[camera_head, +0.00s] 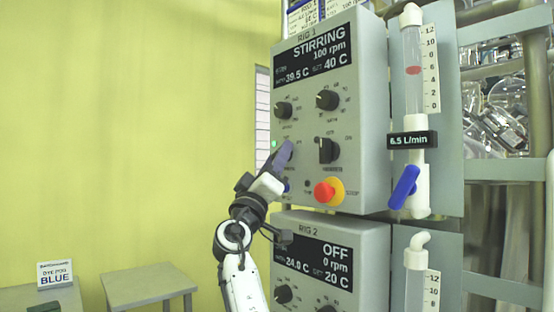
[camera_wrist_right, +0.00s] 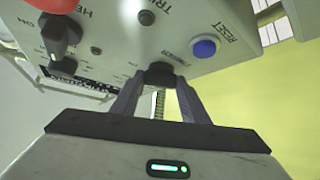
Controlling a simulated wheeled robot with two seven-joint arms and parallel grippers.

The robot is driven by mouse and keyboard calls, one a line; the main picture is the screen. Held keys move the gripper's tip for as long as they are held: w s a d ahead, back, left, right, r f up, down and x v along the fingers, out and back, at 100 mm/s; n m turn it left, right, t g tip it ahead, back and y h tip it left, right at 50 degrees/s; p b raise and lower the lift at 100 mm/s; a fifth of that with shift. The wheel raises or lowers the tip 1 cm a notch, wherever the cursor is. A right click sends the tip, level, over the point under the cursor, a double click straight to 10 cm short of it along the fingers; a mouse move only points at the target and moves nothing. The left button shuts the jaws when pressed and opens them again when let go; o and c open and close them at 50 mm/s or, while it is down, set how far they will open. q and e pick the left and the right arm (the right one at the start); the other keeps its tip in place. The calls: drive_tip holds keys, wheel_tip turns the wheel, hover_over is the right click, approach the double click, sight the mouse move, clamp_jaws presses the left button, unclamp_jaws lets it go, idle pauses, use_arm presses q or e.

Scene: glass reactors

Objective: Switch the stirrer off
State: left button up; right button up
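The upper control box, RIG 1 (camera_head: 361,60), has a display (camera_head: 318,58) reading STIRRING, 100 rpm, 39.5 C and set 40 C. My right gripper (camera_head: 284,154) is at the left side of its front, below the upper-left knob (camera_head: 283,110), and covers the control there. In the right wrist view, its two fingers (camera_wrist_right: 160,88) stand on either side of a small black knob (camera_wrist_right: 160,72) and appear to touch it. The label of this knob cannot be read. A green light (camera_head: 274,144) shows just left of the fingers. My left gripper is not in view.
A red stop button (camera_head: 328,191), a heater knob (camera_head: 327,150) and a blue RESET button (camera_wrist_right: 204,48) are near the gripper. RIG 2 (camera_head: 368,236), reading OFF, is below. A flow tube (camera_head: 413,75) with a blue valve handle (camera_head: 403,187) stands right.

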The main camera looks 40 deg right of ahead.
use_arm(q)
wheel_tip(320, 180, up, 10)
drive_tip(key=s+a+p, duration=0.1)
drive_tip(key=p, duration=1.2)
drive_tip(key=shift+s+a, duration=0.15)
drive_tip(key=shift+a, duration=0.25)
use_arm(e)
drive_tip(key=n+y, duration=0.3)
drive_tip(key=n, duration=0.1)
drive_tip(key=n+y, duration=0.3)
drive_tip(key=n, duration=0.2)
drive_tip(key=r+n+y, duration=0.1)
drive_tip(key=n+y, duration=0.3)
drive_tip(key=shift+s+n, duration=0.35)
drive_tip(key=shift+n, duration=0.05)
drive_tip(key=o, duration=1.1)
drive_tip(key=shift+c, duration=0.2)
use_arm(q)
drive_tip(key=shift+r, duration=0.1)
use_arm(e)
drive_tip(key=shift+r, duration=0.1)
use_arm(q)
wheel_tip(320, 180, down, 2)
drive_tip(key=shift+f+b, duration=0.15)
drive_tip(key=shift+b, duration=0.8)
use_arm(e)
drive_tip(key=v, duration=1)
drive_tip(key=shift+s, duration=0.2)
